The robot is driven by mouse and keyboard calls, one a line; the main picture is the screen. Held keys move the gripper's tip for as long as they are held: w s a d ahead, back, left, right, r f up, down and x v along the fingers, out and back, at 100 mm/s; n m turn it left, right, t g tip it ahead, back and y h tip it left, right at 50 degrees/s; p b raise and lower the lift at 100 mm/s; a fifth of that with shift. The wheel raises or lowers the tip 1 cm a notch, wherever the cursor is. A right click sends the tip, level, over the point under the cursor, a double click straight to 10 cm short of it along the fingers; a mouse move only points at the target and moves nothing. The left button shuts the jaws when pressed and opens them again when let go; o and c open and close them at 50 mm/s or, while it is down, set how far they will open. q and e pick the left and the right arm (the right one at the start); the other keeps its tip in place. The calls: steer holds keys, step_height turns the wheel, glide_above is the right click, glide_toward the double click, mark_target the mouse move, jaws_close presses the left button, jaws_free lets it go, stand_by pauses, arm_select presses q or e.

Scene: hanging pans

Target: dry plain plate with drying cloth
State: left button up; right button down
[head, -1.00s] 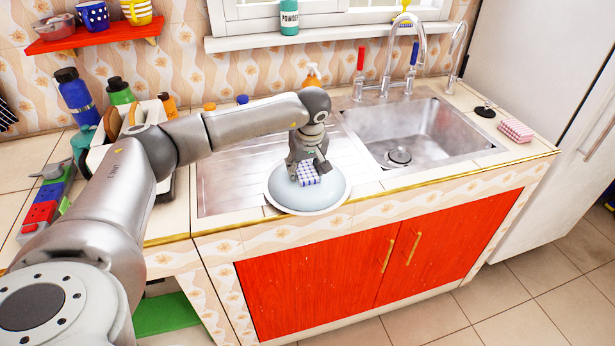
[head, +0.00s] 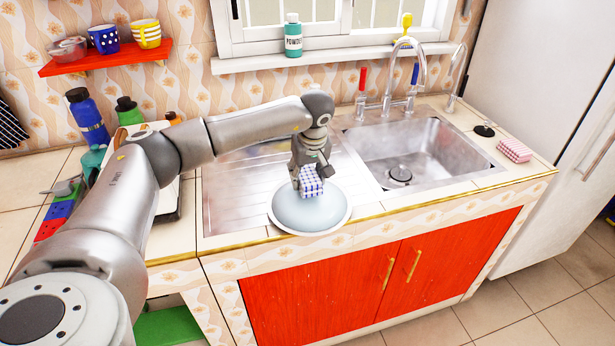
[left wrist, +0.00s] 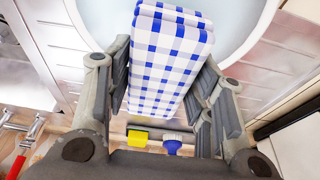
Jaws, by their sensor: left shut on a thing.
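The plain plate (head: 309,213) is pale blue-grey with a lighter rim and lies at the front edge of the drainboard, left of the sink. My left gripper (head: 309,183) is shut on the drying cloth (head: 312,181), a folded blue and white checked block. The cloth is at the back part of the plate; whether it touches the plate is hard to tell. In the left wrist view the cloth (left wrist: 171,60) sits between the fingers, with the plate (left wrist: 235,22) behind it. My right gripper is not in view.
The sink (head: 405,155) with its tap is right of the plate. A pink checked block (head: 514,150) lies on the counter's right end. Bottles (head: 88,117) stand at the left, and a red shelf (head: 107,58) with cups hangs above. The drainboard (head: 235,190) beside the plate is clear.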

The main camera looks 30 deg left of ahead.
arm_select(q)
steer(key=shift+r, duration=0.45)
steer(key=shift+r+p, duration=1.2)
steer(key=shift+r, duration=0.4)
steer(key=shift+f, duration=0.15)
